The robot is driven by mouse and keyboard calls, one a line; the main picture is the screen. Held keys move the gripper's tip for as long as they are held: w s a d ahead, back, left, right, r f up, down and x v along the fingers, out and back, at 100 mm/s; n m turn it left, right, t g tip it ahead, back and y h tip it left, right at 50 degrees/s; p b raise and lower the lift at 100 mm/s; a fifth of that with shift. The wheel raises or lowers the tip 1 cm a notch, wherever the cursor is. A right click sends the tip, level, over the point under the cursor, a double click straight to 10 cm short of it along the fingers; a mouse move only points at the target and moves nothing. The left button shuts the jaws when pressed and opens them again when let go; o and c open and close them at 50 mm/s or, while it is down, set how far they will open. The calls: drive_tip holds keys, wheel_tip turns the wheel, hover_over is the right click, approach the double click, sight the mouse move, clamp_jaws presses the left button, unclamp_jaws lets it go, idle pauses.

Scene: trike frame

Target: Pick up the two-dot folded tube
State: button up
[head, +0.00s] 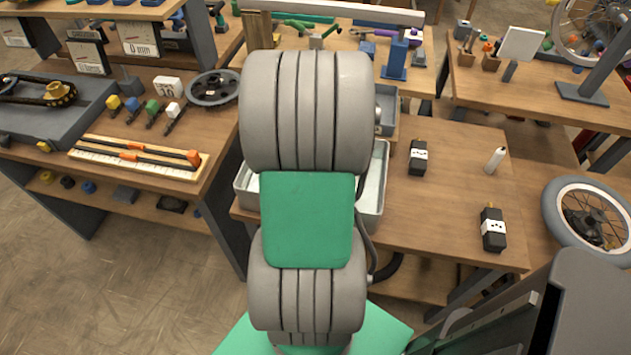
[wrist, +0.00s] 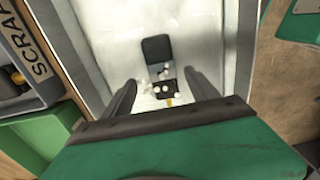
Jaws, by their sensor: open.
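A dark tube-like object (wrist: 157,49) with a yellow tip lies in a pale metal tray (wrist: 102,32) in the wrist view. Its pale middle blends with the tray, and small white bits lie around it, so I cannot read a dot count. My gripper (wrist: 163,92) is open, with its fingers apart on either side of the object's near end; nothing is between them that I can tell is touched. In the head view my arm hides the gripper and the tray's contents.
The tray's rim (head: 381,185) shows beside my arm in the head view. A spoked wheel (head: 592,220) is at the right edge. A grey bin marked SCRAP (wrist: 30,60) adjoins the tray on the left.

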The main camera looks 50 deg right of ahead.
wheel_tip(320, 180, down, 6)
drive_tip(key=shift+s+a+f, duration=0.1)
drive_tip(key=shift+a, duration=0.05)
drive_tip(key=shift+c, duration=0.6)
clamp_jaws()
